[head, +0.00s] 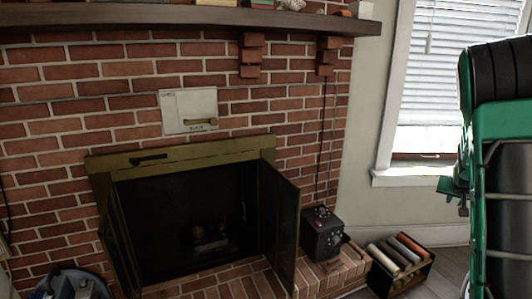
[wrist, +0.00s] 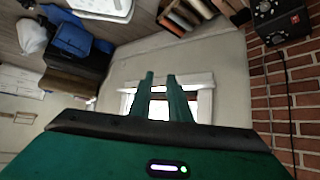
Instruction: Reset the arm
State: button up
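My gripper (wrist: 160,76) shows in the wrist view as two green fingers with a narrow gap between them. It is open, and nothing shows between the fingers. A pale window (wrist: 205,105) is behind them. In the head view my green arm (head: 495,125) stands at the right edge, raised in front of the window. I cannot make out the fingertips in that view.
The brick fireplace (head: 108,172) has its dark doors (head: 284,220) swung open. A black control box (head: 323,236) stands on the hearth, and a crate of rolls (head: 400,262) is on the floor to its right. A mantel shelf (head: 180,17) runs above.

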jog(key=s+a+g+y, duration=0.2)
jog(key=s+a, duration=0.8)
jog(key=s, duration=0.3)
jog(key=s+a+r+n+g+y, duration=0.1)
jog(key=s+a+g+y, duration=0.1)
jog(key=s+a, duration=0.7)
jog(key=s+a+r+n+g+y, duration=0.1)
jog(key=s+a+g+y, duration=0.1)
jog(key=s+a, duration=0.8)
jog(key=s, duration=0.7)
jog(key=shift+s+a+g+y, duration=0.3)
jog(key=shift+s+g+y, duration=0.05)
jog(key=shift+g+y, duration=0.05)
jog(key=shift+w+f, duration=0.3)
jog(key=shift+w, duration=0.35)
